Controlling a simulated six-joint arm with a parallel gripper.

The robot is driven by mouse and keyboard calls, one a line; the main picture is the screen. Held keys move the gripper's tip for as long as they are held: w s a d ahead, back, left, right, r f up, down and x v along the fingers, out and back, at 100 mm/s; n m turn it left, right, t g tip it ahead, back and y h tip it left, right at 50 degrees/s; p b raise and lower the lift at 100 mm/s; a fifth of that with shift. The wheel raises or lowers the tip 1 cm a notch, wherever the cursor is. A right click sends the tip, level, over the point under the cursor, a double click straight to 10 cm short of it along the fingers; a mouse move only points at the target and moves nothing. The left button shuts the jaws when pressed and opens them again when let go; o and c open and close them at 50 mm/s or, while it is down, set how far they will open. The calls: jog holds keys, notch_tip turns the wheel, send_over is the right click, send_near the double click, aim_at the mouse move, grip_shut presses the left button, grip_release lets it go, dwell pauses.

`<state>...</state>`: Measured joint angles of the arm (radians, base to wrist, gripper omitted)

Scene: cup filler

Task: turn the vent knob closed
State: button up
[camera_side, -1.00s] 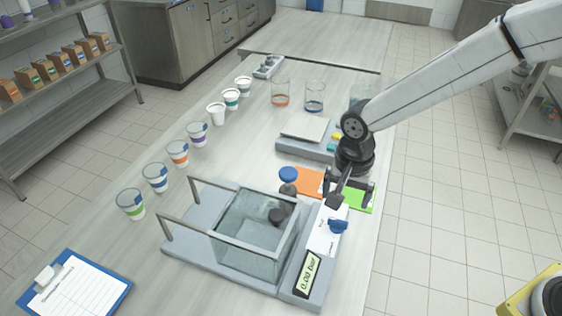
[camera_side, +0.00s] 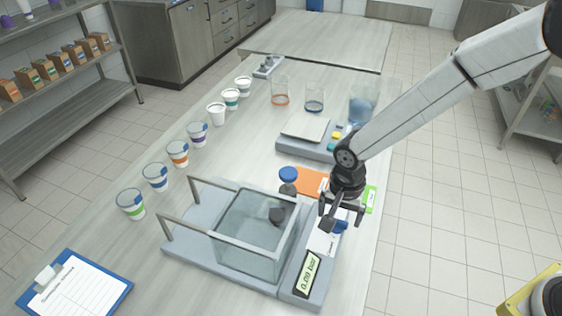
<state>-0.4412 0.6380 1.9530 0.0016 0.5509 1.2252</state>
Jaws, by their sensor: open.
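The blue vent knob (camera_side: 341,227) sits on the white panel of the grey chamber base (camera_side: 232,258), partly hidden by my gripper. My gripper (camera_side: 342,220) points down at the knob with its jaws open. One finger shows left of the knob and the other right of it. I cannot tell whether either touches it. The glass chamber (camera_side: 253,238) stands left of the panel. A display (camera_side: 308,274) in front of the knob shows a small bar reading, with digits hard to make out.
A second blue round knob (camera_side: 288,174) stands on a post behind the chamber. A scale (camera_side: 305,131) is farther back. Several cups line the left, with a clipboard (camera_side: 72,288) at front left.

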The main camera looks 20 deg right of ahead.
jog(key=shift+f, duration=0.85)
jog(key=c, duration=1.2)
jog(key=shift+c, duration=0.2)
